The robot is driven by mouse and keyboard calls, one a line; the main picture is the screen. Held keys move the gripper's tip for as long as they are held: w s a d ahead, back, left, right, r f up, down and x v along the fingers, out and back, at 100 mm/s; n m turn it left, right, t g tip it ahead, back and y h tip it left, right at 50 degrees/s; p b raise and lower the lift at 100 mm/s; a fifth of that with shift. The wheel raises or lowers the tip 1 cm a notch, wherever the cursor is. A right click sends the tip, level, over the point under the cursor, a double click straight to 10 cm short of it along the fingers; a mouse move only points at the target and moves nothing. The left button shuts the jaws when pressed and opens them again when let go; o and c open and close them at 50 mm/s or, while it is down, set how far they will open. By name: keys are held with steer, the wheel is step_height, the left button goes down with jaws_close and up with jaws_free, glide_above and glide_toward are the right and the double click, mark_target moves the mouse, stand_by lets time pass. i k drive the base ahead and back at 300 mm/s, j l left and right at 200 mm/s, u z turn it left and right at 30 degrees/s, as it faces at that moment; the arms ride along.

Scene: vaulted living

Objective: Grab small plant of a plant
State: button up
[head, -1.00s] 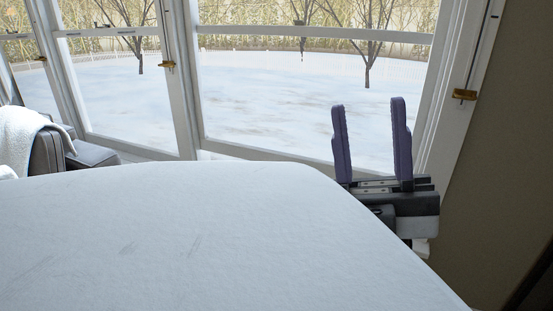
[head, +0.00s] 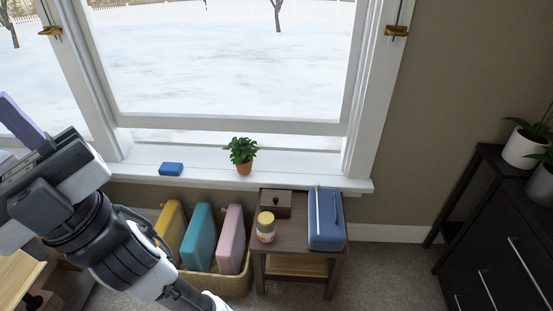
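A small green plant in a terracotta pot (head: 243,156) stands upright on the white window sill, near the middle of the head view. My gripper (head: 15,125) is at the left edge, well to the left of the plant and apart from it. One purple finger shows; the other is cut off or hidden, so its opening cannot be judged. My arm fills the lower left.
A blue block (head: 171,169) lies on the sill left of the plant. Below are a basket (head: 232,285) with coloured cases and a small table (head: 290,256) holding a jar, a brown box and a blue case. A dark cabinet (head: 500,245) with potted plants (head: 524,148) stands right.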

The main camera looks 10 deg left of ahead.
mark_target(244, 165)
steer(key=u, duration=0.65)
steer(key=i, duration=0.7)
steer(key=i+l, duration=0.15)
steer(key=i, duration=0.6)
